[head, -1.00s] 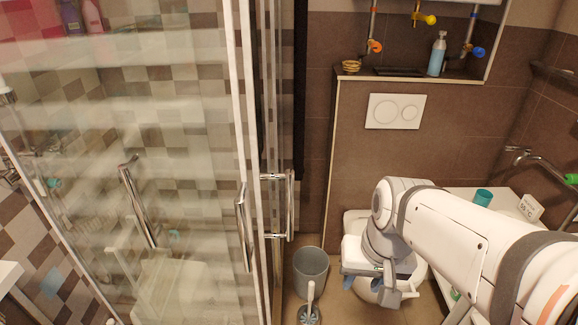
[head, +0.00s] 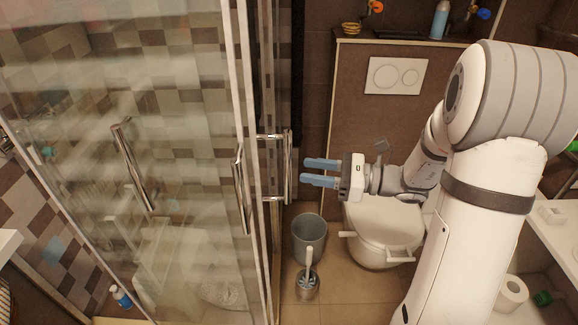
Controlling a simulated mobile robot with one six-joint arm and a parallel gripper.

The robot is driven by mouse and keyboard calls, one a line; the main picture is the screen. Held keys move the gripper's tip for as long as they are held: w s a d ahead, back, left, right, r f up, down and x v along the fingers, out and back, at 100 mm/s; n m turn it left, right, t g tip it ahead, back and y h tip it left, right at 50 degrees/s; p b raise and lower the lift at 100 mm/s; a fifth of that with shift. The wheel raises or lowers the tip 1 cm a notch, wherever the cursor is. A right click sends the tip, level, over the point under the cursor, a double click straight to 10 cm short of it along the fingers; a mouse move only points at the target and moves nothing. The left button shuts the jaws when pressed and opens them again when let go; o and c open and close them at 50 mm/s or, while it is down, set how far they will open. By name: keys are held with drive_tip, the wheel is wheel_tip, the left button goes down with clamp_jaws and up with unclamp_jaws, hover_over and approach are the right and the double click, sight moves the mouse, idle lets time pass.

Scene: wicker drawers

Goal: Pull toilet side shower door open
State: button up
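The glass shower enclosure (head: 185,70) fills the left half of the head view. A chrome bar handle (head: 288,167) stands upright on the toilet-side door, to the right of the white corner frame. Two more chrome handles, one near the corner (head: 241,195) and one further left (head: 133,167), are on the front glass. My gripper (head: 304,172) points left at the toilet-side handle. Its two blue fingers are apart, one above the other, with nothing between them. The fingertips appear a little right of the handle; the exact gap in depth is unclear.
The white toilet (head: 384,228) stands below and behind my gripper. A grey bin (head: 309,240) and a toilet brush (head: 307,285) stand on the floor by the shower door. A white flush plate (head: 396,75) is on the brown wall. A counter is at the right.

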drive_tip(key=x, duration=0.6)
drive_tip(key=shift+a, duration=0.1)
clamp_jaws()
idle(0.4)
